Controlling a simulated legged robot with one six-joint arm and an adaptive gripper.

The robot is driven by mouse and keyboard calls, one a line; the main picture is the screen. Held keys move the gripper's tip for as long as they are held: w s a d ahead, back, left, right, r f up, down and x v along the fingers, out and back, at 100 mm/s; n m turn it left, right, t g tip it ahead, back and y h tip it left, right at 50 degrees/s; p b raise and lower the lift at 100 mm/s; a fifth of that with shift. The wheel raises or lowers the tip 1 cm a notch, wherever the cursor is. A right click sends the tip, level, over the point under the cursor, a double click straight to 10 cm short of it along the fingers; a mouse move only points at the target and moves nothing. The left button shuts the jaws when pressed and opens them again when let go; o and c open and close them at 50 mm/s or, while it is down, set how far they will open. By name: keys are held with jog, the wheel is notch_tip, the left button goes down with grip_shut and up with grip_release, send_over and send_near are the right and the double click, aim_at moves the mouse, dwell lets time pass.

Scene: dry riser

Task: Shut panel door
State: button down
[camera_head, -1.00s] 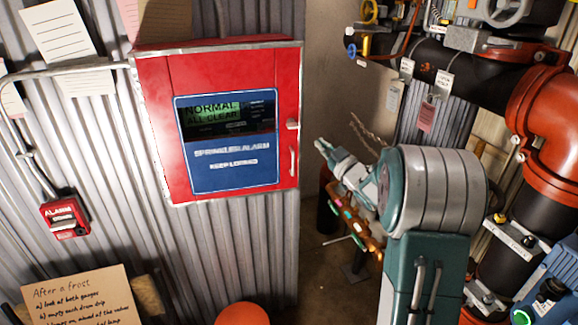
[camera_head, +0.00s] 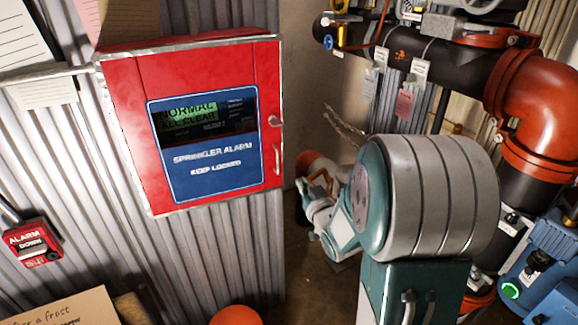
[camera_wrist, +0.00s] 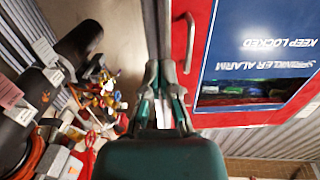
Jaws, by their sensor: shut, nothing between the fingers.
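The red panel door (camera_head: 228,63) carries a blue sign reading "SPRINKLER ALARM KEEP LOCKED" and a window showing "NORMAL ALL CLEAR". In the head view it looks level with its box, but I cannot tell whether it is latched. The fingertips are not clear in the head view.
Black and orange pipes (camera_head: 540,85) with hanging tags and valves stand at the right. A blue unit (camera_head: 540,270) is at lower right. A red alarm pull box (camera_head: 32,242) hangs on the corrugated wall (camera_head: 110,240). An orange rounded object (camera_head: 237,315) is at bottom centre.

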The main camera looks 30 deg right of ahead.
aim_at(283, 162)
jog(key=w, duration=0.8)
jog(key=shift+w+a, duration=0.2)
jog(key=shift+a, duration=0.1)
jog(key=shift+w+d, duration=0.25)
jog(key=shift+d, duration=0.15)
jog(key=shift+a, duration=0.15)
jog(key=w+n+y, duration=0.1)
jog(key=w+y, duration=0.1)
jog(key=w, duration=0.2)
jog(key=shift+w, duration=0.35)
jog(key=shift+w+d+r+n+y, duration=0.2)
jog(key=shift+d+r+n+y, duration=0.05)
jog(key=shift+n+y, duration=0.15)
jog(key=shift+a, duration=0.15)
